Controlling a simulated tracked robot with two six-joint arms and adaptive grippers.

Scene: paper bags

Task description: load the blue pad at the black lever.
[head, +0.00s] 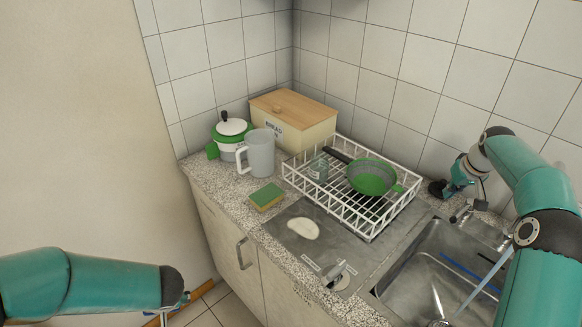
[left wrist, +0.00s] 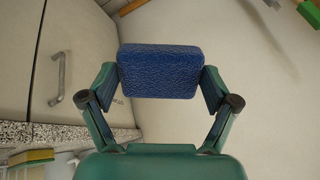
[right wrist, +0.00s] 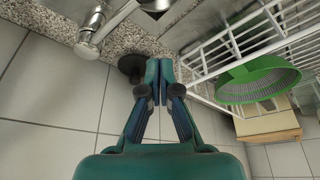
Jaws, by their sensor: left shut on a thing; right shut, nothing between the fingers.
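A blue pad (left wrist: 160,70) with a textured face is held between the fingers of my left gripper (left wrist: 160,92) in the left wrist view. In the head view that gripper (head: 184,298) is at the lower left, apart from the counter, and the pad is not clear there. My right gripper (head: 447,186) is shut and empty behind the sink; it also shows in the right wrist view (right wrist: 159,72). A black round piece (right wrist: 132,65) is close beside its fingertips; I cannot tell whether it is the black lever or whether they touch. A small metal fitting (head: 338,276) stands at the counter's front edge beside small pale labels.
A sponge (head: 266,196), grey jug (head: 260,153), pot (head: 230,140) and bread box (head: 310,130) stand on the counter. The sink (head: 425,285) and tap are at right. Open floor lies at lower left.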

